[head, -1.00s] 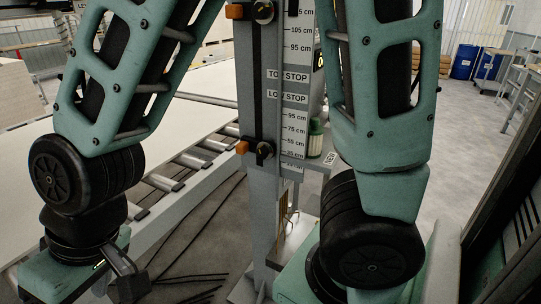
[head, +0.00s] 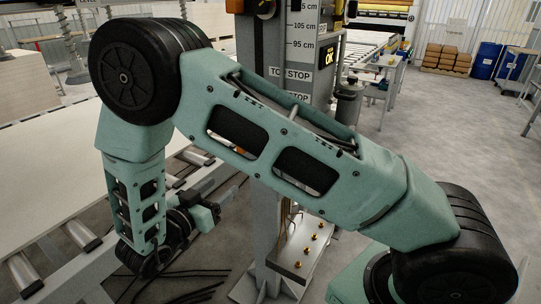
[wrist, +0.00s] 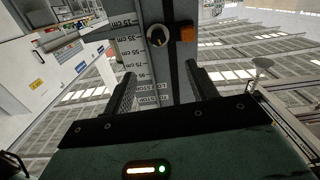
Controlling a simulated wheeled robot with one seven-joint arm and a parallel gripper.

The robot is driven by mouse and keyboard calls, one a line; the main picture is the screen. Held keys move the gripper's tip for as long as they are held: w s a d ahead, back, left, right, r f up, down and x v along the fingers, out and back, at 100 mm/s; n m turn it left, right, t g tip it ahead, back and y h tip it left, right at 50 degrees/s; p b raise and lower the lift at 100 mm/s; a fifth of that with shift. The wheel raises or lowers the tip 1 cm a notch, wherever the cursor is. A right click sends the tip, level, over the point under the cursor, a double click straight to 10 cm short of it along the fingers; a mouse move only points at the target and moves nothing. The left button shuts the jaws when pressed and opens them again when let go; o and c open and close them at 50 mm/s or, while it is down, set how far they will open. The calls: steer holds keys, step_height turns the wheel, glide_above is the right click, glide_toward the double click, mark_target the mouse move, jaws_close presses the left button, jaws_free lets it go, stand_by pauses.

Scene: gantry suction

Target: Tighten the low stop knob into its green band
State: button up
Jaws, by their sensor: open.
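The low stop knob (wrist: 157,37) shows in the wrist view as a dark round knob in a pale ring on the grey gantry post (wrist: 153,70). An orange block (wrist: 187,34) sits right beside it. The wrist picture is upside down, so the scale numbers grow downward. My gripper (wrist: 161,80) is open and empty, its two dark fingers apart, with the knob beyond the fingertips and a gap between. In the head view my gripper (head: 206,214) is left of the post, and my arm hides the low stop. I cannot make out a green band.
The upper stop's orange block (head: 235,6) is at the top of the head view. A roller conveyor (head: 82,235) with large pale boards (head: 50,170) lies left. Open floor lies to the right.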

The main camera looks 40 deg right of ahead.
steer(key=p+x, duration=0.3)
steer(key=x, duration=1.4)
steer(key=shift+s+d+r, duration=0.2)
steer(key=shift+d, duration=0.1)
steer(key=c, duration=1)
